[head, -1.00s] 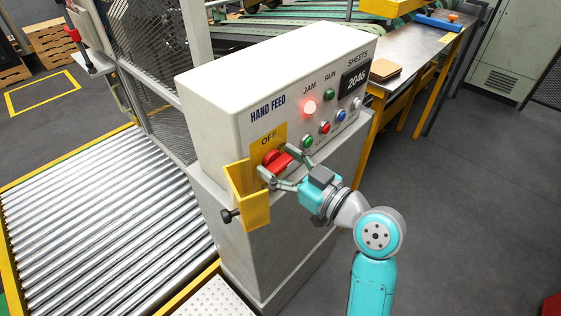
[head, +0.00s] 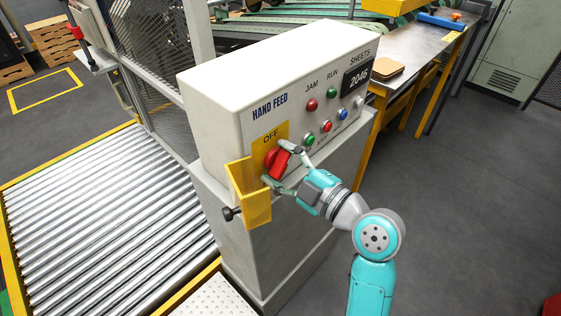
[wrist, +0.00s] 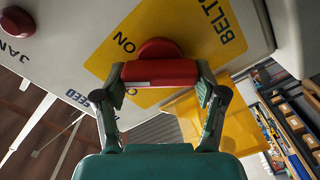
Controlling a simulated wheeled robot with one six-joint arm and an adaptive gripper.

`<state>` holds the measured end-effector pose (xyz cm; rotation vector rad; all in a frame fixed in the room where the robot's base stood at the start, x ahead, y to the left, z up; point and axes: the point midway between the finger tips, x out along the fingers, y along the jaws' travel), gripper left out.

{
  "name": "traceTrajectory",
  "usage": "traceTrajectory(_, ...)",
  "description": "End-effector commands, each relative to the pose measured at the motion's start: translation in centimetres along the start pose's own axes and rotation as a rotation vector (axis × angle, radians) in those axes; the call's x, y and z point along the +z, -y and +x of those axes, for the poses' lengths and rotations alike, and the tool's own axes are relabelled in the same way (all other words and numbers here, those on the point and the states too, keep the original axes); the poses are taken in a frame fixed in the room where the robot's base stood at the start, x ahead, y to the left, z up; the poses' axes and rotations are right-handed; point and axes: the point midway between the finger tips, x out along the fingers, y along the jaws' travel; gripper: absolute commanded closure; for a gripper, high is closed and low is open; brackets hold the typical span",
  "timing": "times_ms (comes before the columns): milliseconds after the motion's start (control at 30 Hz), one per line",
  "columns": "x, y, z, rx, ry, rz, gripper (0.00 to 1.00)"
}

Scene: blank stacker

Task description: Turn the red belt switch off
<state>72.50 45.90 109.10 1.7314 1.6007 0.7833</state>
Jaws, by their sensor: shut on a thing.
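The red belt switch (head: 279,161) is a rotary handle on a yellow label plate (head: 268,132) on the front of the HAND FEED box. OFF is printed above it in the head view. My gripper (head: 279,165) is shut on the handle, one finger at its upper right and one at its lower left. In the wrist view the red handle (wrist: 160,72) lies between both fingertips. The plate there shows ON and BELTS; other lettering is partly hidden by the handle and a finger. The handle is tilted steeply in the head view.
A yellow open bracket (head: 255,205) with a black screw knob (head: 231,214) sits close to the lower left of the switch. Green (head: 310,139) and red (head: 327,126) buttons are to the right. A roller conveyor (head: 110,210) lies left.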

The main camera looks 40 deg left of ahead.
Motion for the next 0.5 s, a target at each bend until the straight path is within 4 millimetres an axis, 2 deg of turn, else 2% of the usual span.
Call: traceTrajectory(500, 0.13, 0.44, -0.01, -0.001, 0.001, -0.456, 0.64)
